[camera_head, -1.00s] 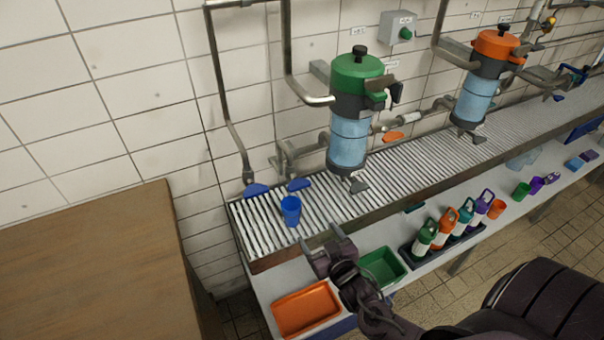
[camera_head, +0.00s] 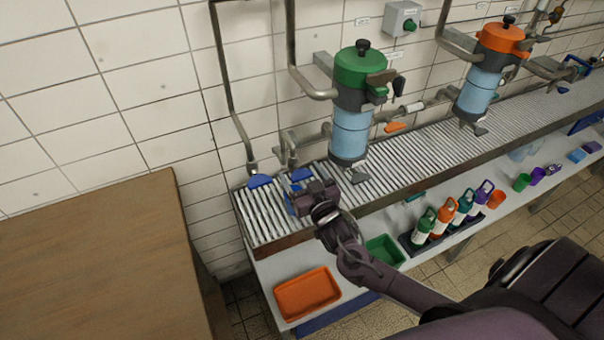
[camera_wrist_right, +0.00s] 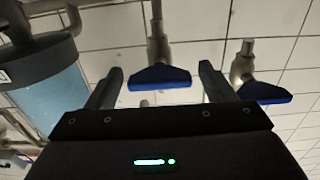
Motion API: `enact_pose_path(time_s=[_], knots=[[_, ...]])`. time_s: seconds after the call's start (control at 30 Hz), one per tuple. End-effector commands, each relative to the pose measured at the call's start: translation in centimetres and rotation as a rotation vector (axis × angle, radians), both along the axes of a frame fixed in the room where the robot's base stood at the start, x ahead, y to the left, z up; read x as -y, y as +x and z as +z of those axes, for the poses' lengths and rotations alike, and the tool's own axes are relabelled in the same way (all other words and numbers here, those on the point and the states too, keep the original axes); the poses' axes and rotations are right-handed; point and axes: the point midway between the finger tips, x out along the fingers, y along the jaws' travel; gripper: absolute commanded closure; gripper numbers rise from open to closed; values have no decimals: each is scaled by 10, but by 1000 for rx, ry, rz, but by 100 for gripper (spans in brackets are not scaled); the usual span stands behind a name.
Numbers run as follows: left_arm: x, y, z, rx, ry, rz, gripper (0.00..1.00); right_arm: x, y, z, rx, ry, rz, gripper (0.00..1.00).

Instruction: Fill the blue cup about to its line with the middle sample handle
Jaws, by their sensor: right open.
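The blue cup (camera_head: 290,202) stands on the ribbed drain grate, mostly hidden behind my right gripper. My right gripper (camera_head: 306,194) is over the grate at the cup, open. In the right wrist view my two open fingers (camera_wrist_right: 160,80) show, with the cup not visible between them. A blue handle (camera_head: 260,181) hangs at the left pipe end. A second blue handle (camera_head: 300,174) is just behind my gripper; it appears between the fingertips in the wrist view (camera_wrist_right: 160,77), apparently beyond them. A grey lever (camera_head: 358,175) sits under the green-topped vessel. My left gripper is out of view.
The green-topped vessel (camera_head: 353,115) and orange-topped vessel (camera_head: 480,80) stand above the grate (camera_head: 400,163). An orange tray (camera_head: 307,293), a green tray (camera_head: 383,251) and several bottles (camera_head: 463,207) are on the lower shelf. A wooden surface (camera_head: 90,270) fills the lower left.

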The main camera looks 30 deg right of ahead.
Motion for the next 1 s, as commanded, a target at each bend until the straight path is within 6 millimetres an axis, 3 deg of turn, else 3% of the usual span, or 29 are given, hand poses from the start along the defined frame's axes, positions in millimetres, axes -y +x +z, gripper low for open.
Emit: enact_pose_path(time_s=[0.23, 0.57, 1.0], knots=[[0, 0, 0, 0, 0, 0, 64, 0, 0, 0, -1, 0, 0, 26], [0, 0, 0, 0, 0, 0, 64, 0, 0, 0, -1, 0, 0, 68], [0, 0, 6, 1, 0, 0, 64, 0, 0, 0, -9, -132, 1, 68]])
